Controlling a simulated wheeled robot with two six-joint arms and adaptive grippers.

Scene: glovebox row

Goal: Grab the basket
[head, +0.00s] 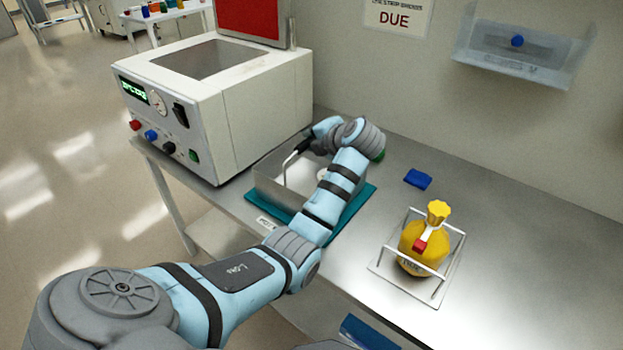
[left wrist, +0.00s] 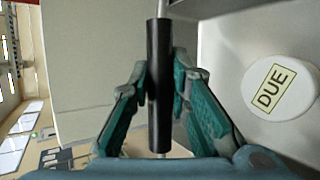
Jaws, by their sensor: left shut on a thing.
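The basket (head: 268,182) is an open metal box with a wire handle, standing on a teal mat (head: 350,207) on the steel bench. My left gripper (head: 304,146) is shut on the black grip of the basket's handle. In the left wrist view the black grip (left wrist: 160,85) runs upright between the two teal fingers. A white round container labelled DUE (left wrist: 280,90) shows beside the grip there. My left arm hides part of the basket in the head view. My right gripper is not in view.
A large white machine (head: 215,95) with a raised red lid stands left of the basket. A yellow bottle (head: 425,240) sits in a wire-railed tray to the right. A blue item (head: 418,179) lies between. A clear wall bin (head: 520,50) hangs above.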

